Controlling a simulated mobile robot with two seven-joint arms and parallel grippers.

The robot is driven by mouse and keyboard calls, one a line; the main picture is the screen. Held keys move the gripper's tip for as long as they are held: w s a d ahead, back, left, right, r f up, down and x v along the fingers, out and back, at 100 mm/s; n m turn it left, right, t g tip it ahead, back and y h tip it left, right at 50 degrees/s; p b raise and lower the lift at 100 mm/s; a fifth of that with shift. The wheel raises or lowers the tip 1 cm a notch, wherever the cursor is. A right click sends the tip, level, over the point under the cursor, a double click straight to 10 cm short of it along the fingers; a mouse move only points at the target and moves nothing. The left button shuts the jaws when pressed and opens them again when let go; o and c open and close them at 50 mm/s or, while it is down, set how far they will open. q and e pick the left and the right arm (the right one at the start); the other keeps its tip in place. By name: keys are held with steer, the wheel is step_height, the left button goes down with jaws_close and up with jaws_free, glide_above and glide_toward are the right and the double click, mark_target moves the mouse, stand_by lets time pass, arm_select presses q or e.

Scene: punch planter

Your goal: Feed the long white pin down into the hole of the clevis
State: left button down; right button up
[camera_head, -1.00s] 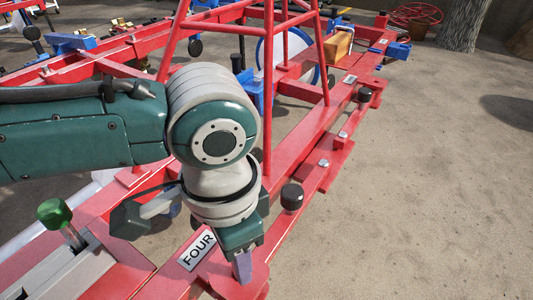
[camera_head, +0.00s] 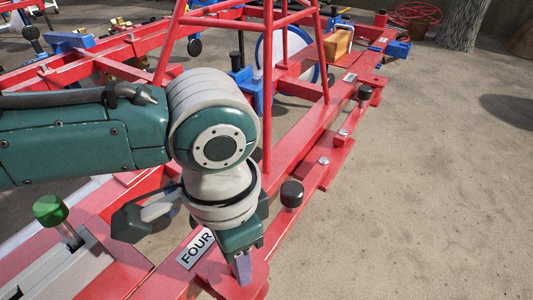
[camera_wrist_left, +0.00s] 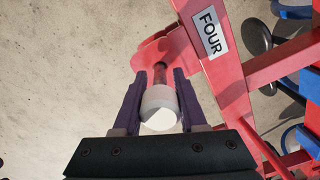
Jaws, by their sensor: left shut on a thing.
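The white pin (camera_wrist_left: 158,107) sits between the two purple fingers of my left gripper (camera_wrist_left: 155,98) in the left wrist view, its round white head facing the camera. A narrow shaft runs from it toward the red clevis (camera_wrist_left: 150,52), next to the beam with the FOUR label. I cannot tell how far the tip is in the hole. In the head view my left gripper (camera_head: 243,268) points down over the red clevis (camera_head: 258,274) at the bottom edge. There its finger and hand hide the pin and the hole. My right gripper is not in view.
The FOUR label (camera_head: 195,249) lies on the red beam beside my gripper. A black knob (camera_head: 291,194) stands close to the right of my wrist, and a green knob (camera_head: 50,210) stands at left. Red frame bars rise behind my arm. Sandy ground at right is clear.

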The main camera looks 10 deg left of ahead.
arm_select(q)
steer(key=shift+f+b, duration=0.65)
steer(key=shift+f, duration=0.35)
steer(key=shift+r, duration=0.1)
steer(key=shift+r+p, duration=1.5)
steer(key=shift+p, duration=0.6)
steer(key=shift+f+b, duration=1.15)
steer(key=shift+f, duration=0.4)
steer(key=shift+r, duration=0.15)
steer(key=shift+r+p, duration=1.4)
steer(key=shift+p, duration=0.55)
